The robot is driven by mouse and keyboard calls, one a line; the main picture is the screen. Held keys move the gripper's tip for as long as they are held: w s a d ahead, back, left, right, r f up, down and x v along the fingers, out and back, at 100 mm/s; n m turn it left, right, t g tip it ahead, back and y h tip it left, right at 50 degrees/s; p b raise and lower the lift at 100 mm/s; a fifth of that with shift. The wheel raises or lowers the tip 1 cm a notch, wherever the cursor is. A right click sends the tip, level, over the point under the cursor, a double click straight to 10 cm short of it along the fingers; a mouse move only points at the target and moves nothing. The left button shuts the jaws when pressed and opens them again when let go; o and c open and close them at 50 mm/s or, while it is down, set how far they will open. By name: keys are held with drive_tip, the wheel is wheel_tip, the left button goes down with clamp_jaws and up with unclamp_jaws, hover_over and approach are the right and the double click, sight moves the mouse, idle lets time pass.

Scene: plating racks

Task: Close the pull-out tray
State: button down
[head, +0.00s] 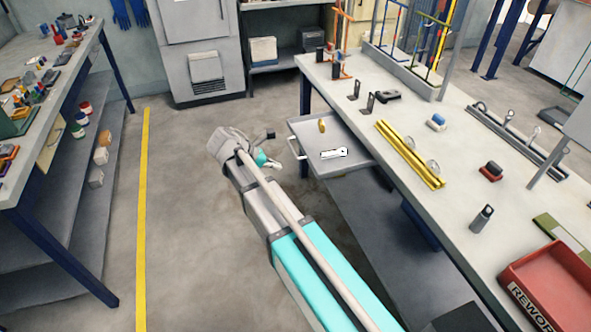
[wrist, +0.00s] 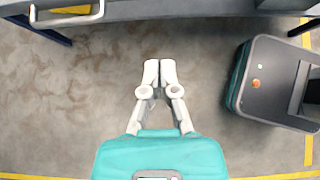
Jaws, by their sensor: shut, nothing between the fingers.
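The pull-out tray (head: 312,133) is a grey shallow tray sticking out from under the right workbench in the head view. A pale bar handle (head: 294,149) is on its left front. A yellow item and a white wrench-shaped piece lie in the tray. My gripper (head: 274,164) is to the left of the handle, apart from it as far as I can tell. In the wrist view the gripper (wrist: 160,74) is shut and empty over the floor. The tray handle (wrist: 66,20) shows at the top left there, away from the fingertips.
The right workbench (head: 465,150) carries yellow rails, small tools and a red bin (head: 555,290). A left bench (head: 70,75) with shelves stands across the aisle. Open floor (head: 190,210) lies between them, with a yellow floor line (head: 143,220).

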drive_tip(key=shift+d+f+b, duration=0.8)
drive_tip(key=shift+f+b, duration=0.05)
drive_tip(key=shift+f, duration=0.05)
drive_tip(key=b, duration=0.5)
approach(316, 175)
drive_tip(key=shift+x, duration=3.55)
drive_tip(key=shift+w+a+f, duration=0.1)
